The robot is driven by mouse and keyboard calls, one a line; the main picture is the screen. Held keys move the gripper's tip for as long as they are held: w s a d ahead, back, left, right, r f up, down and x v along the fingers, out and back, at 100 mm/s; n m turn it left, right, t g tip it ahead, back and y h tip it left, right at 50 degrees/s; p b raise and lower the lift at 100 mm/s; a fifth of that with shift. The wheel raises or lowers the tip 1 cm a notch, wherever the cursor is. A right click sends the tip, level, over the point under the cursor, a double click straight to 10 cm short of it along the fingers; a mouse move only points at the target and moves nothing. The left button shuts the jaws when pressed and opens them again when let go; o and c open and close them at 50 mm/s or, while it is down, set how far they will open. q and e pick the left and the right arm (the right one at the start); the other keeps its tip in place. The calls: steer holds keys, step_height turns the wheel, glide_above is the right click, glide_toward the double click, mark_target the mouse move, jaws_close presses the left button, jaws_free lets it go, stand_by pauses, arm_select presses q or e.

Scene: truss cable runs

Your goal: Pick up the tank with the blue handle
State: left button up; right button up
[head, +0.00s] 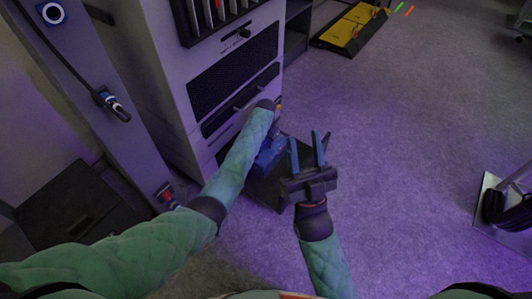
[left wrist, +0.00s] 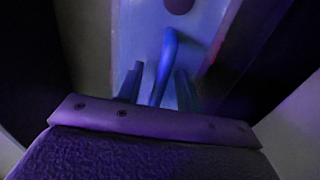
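In the left wrist view, a blue handle (left wrist: 167,62) rises in front of a pale, blue-lit surface, which I take to be the tank (left wrist: 205,22). My left gripper (left wrist: 158,88) has its fingers apart, one on each side of the handle, with gaps showing. In the head view, a blue shape (head: 270,155) shows beside my left forearm, low by the cabinet; I cannot tell whether it is the tank. My left gripper is mostly hidden there behind its arm. My right gripper (head: 306,152) is open and empty, its blue fingers pointing up, in front of a dark box.
A grey cabinet (head: 185,90) with dark vents and handles stands at the left. The dark box (head: 262,190) sits on the floor against it. A grey column with a cable connector (head: 112,103) is at far left. A yellow-black platform (head: 352,28) lies far back.

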arm_select(q)
jaws_close()
stand_by(1.2)
steer(key=shift+w, duration=0.1)
